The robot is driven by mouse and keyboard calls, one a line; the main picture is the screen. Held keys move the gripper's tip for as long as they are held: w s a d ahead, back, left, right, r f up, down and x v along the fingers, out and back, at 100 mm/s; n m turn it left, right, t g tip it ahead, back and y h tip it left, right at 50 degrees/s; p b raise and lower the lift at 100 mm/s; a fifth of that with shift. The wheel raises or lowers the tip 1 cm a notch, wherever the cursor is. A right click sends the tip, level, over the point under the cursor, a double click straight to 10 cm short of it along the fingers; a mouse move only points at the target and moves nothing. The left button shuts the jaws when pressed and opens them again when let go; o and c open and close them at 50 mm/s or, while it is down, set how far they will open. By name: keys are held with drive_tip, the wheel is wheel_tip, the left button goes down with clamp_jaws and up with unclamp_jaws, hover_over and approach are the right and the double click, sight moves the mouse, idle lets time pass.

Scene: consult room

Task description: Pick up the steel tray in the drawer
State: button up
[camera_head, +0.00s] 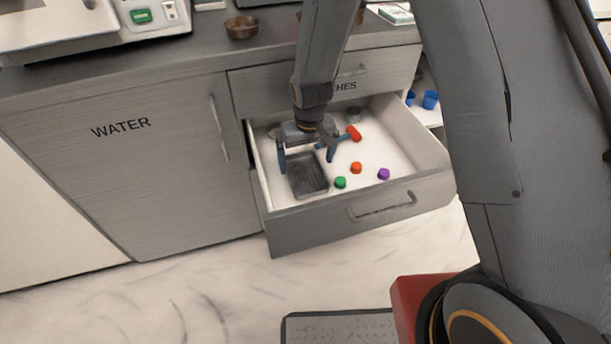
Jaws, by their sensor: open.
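The steel tray (308,184) is a small dark grey rectangular tray. It lies in the left part of the open white-lined drawer (404,163). My gripper (306,165) points down over the drawer, at the far end of the tray. Its two blue fingers are spread apart, with nothing seen between them. The left finger appears near the tray's left side and the right finger beyond its right side. I cannot tell how high the fingertips are above the drawer floor. The arm hides part of the drawer's back.
In the drawer, right of the tray, lie a green cap (340,182), an orange cap (356,168), a purple cap (383,174) and a red-headed item (354,132). A closed drawer (385,72) sits above. A brown bowl (241,27) stands on the counter.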

sight(305, 175)
drive_tip(key=f, duration=0.4)
drive_tip(key=shift+w+a, duration=0.15)
drive_tip(key=shift+w, duration=0.1)
drive_tip(key=shift+c, duration=0.3)
drive_tip(key=c, duration=1.1)
drive_tip(key=shift+o, duration=0.2)
